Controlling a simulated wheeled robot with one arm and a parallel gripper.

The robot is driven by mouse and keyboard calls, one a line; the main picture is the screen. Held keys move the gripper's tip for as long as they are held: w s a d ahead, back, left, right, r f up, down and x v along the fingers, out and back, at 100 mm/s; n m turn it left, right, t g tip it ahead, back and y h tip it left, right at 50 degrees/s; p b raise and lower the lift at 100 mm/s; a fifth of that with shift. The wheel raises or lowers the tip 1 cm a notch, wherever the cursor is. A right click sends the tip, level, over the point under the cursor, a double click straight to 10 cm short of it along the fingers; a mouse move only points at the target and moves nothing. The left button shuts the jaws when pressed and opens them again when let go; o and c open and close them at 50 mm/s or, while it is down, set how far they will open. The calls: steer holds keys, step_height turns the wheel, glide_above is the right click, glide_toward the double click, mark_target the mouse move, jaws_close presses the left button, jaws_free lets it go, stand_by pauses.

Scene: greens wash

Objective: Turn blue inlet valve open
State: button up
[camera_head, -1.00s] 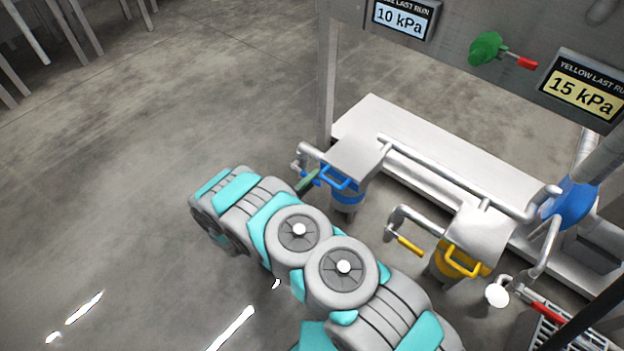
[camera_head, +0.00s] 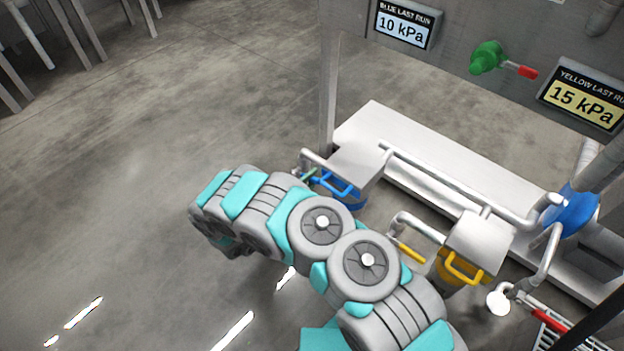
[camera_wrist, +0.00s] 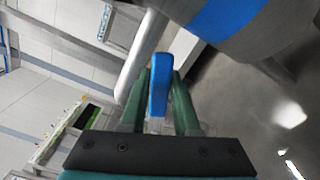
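The blue inlet valve's lever (camera_wrist: 159,85) stands upright in the wrist view between the two green fingers of my gripper (camera_wrist: 162,88). The left finger lies very close to it, and a thin gap seems to show on the right. Whether the fingers press on the lever I cannot tell. In the head view my gripper's fingertips (camera_head: 309,175) are at the grey inlet pipe (camera_head: 322,159), left of the blue-banded vessel (camera_head: 349,202). My arm hides most of the gripper, and the lever is hardly distinguishable there.
A yellow-handled valve (camera_head: 411,251) and yellow-banded vessel (camera_head: 455,272) stand to the right, near my arm. A pale platform (camera_head: 440,165) and pipes lie behind. Displays read 10 kPa (camera_head: 403,28) and 15 kPa (camera_head: 581,102).

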steer(key=o, duration=0.4)
steer(key=p+v, duration=0.1)
steer(key=v, duration=0.6)
steer(key=shift+s+a, duration=0.2)
steer(key=shift+s, duration=0.15)
